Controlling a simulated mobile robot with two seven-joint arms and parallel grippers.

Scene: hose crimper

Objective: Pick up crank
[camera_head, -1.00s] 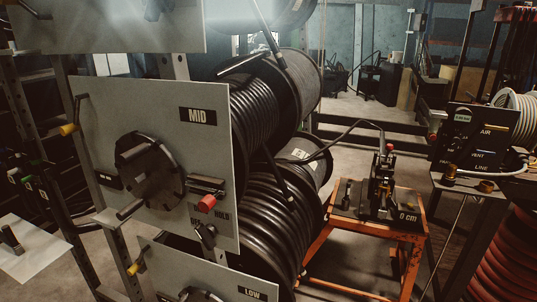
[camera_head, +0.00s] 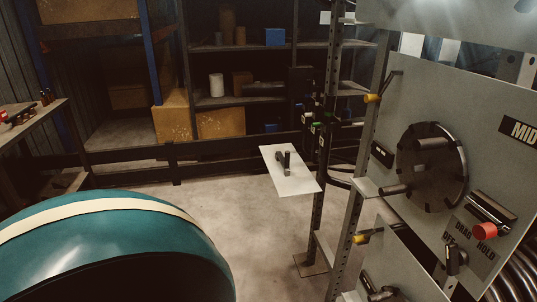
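A small pale shelf plate (camera_head: 300,187) juts out left of the rack post in the middle of the head view. A small dark part (camera_head: 283,161) with upright pegs sits on it; it may be the crank, but its shape is too small to tell. A dark round disc (camera_head: 431,166) with a short protruding handle (camera_head: 396,191) is mounted on the grey MID panel (camera_head: 408,112) at the right. Neither of my grippers is in view.
A red-tipped lever (camera_head: 484,231) and yellow-tipped levers (camera_head: 372,98) stick out from the rack. A large teal rounded thing with a cream band (camera_head: 120,205) fills the lower left. Bare floor (camera_head: 262,225) lies between it and the rack. Shelves with boxes (camera_head: 221,123) stand behind.

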